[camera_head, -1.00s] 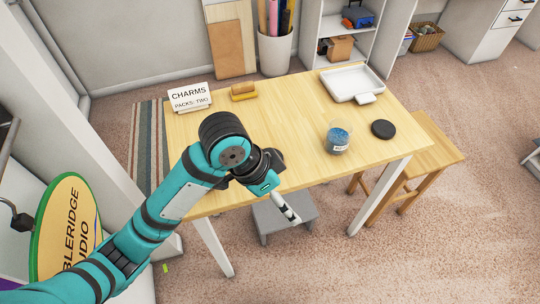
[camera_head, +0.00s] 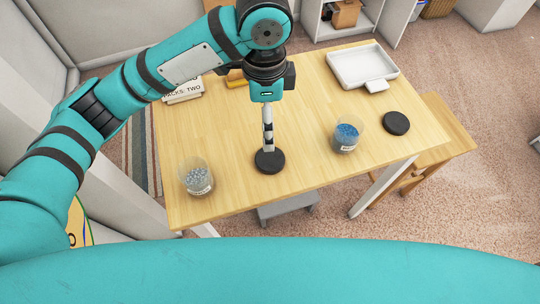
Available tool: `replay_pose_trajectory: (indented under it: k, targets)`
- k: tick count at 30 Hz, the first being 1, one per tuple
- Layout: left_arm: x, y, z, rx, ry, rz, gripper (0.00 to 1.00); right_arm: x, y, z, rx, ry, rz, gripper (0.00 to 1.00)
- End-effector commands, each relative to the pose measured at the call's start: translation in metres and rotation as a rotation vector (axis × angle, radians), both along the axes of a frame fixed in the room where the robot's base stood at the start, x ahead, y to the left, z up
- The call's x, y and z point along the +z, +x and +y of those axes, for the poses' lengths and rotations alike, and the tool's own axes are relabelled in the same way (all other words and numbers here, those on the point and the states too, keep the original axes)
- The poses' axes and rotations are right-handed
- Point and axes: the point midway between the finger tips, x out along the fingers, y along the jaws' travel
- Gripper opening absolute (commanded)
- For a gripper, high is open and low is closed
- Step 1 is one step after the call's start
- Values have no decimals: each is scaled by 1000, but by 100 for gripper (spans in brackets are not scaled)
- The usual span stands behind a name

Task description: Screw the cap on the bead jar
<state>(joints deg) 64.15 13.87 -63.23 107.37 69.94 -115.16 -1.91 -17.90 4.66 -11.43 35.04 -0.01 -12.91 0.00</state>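A clear jar of silver-grey beads (camera_head: 196,180) stands open near the table's front left. A second clear jar, with blue beads (camera_head: 346,139), stands open right of the middle. One black round cap (camera_head: 270,162) is between the jars, directly under my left gripper (camera_head: 267,145). The fingertips point down and meet or nearly meet its top; I cannot tell whether they grip it. The fingers show edge-on, so their gap is hidden. Another black cap (camera_head: 396,123) lies flat to the right of the blue-bead jar. My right gripper is out of view.
A white tray (camera_head: 340,84) is at the back right of the wooden table (camera_head: 230,205). A sign (camera_head: 183,93) and a yellow-brown block (camera_head: 235,83) are at the back left, partly behind my arm. A teal link of mine spans the bottom. A wooden stool (camera_head: 448,125) stands at right.

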Motion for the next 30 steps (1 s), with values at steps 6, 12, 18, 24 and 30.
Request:
replay_pose_trajectory:
  k: [6,12,18,24,30]
  targets:
    - [-27,0,1,4,2,4,100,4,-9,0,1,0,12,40]
    - [-71,0,1,3,2,4,100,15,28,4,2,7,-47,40]
    - [-107,1,0,2,1,2,100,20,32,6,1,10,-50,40]
    - [-122,1,0,2,0,0,100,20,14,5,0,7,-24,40]
    - [-122,1,0,1,-1,-1,100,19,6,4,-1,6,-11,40]
